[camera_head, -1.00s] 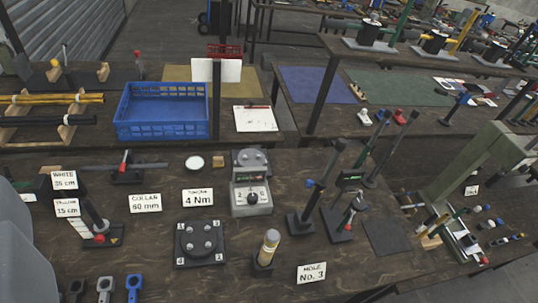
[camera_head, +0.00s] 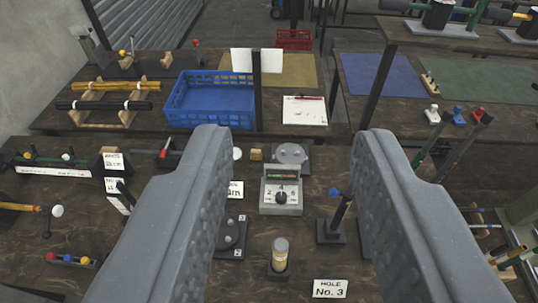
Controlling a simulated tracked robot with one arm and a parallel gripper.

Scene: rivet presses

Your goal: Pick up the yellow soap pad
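A small tan-yellow block (camera_head: 256,154) lies on the near bench, behind the grey dial box and just right of a white round dish (camera_head: 237,154). It is the closest match to the yellow soap pad, but it is too small to be sure. My gripper (camera_head: 293,133) is open and empty, its two grey fingers wide apart in the foreground. In the picture the block shows between the fingers, nearer the left one. The fingers hide parts of the bench.
The grey dial box (camera_head: 281,196) and a yellow-topped cylinder (camera_head: 280,256) stand between the fingers. A post on a dark base (camera_head: 331,232) stands near the right finger. A blue crate (camera_head: 210,122) and a yellow mat (camera_head: 285,70) are on the bench behind.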

